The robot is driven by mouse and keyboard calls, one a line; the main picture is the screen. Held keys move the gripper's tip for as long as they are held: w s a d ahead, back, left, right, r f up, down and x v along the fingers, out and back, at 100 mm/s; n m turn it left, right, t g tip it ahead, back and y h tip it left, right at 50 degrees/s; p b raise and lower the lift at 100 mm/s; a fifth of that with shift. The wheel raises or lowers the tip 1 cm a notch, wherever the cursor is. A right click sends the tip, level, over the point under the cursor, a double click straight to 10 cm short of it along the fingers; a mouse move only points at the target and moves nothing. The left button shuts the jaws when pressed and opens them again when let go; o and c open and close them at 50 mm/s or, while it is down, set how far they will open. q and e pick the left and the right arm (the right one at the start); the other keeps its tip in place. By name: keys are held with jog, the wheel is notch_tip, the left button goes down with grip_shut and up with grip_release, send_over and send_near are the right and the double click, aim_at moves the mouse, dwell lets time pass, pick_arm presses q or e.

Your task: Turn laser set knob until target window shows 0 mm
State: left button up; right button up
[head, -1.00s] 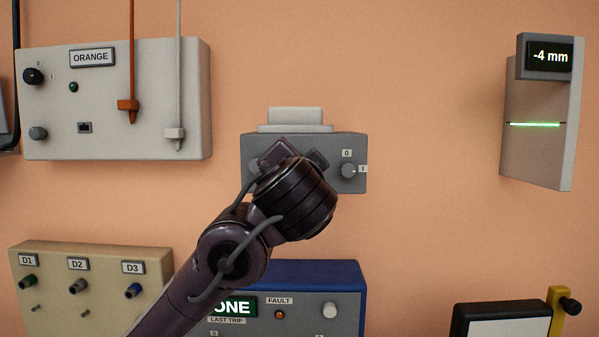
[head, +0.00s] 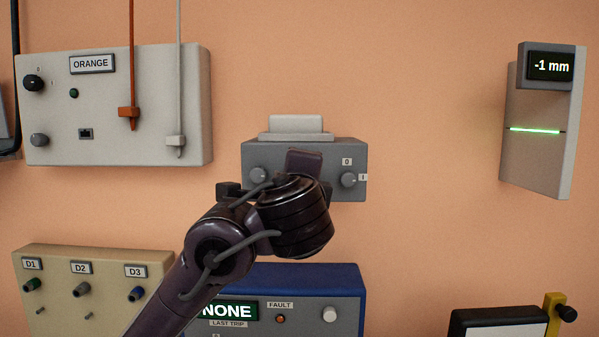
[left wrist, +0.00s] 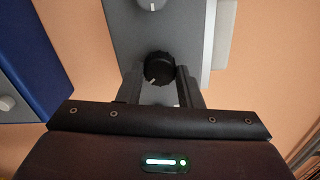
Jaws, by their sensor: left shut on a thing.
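The laser box (head: 545,150) with its display (head: 551,66) is on the wall at the right; the window reads -1 mm, and a green line glows across its face. A grey control box (head: 335,150) is on the wall in the middle. In the left wrist view a black ridged knob (left wrist: 159,67) with a white mark stands on the grey box. My left gripper (left wrist: 160,82) is shut on this knob. In the head view my left gripper (head: 305,165) hides the knob. My right gripper is not in view.
Below are a blue box (head: 345,275) and a beige panel (head: 95,262). A panel labelled ORANGE (head: 165,80) is at upper left.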

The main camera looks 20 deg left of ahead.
pick_arm(q)
jog(key=m+p, duration=0.1)
jog(key=m, duration=0.3)
jog(key=shift+p, duration=0.35)
jog(key=shift+f, duration=0.1)
dwell(0.3)
jog(key=o, duration=1)
jog(key=shift+d, duration=0.1)
jog(key=shift+c, duration=0.2)
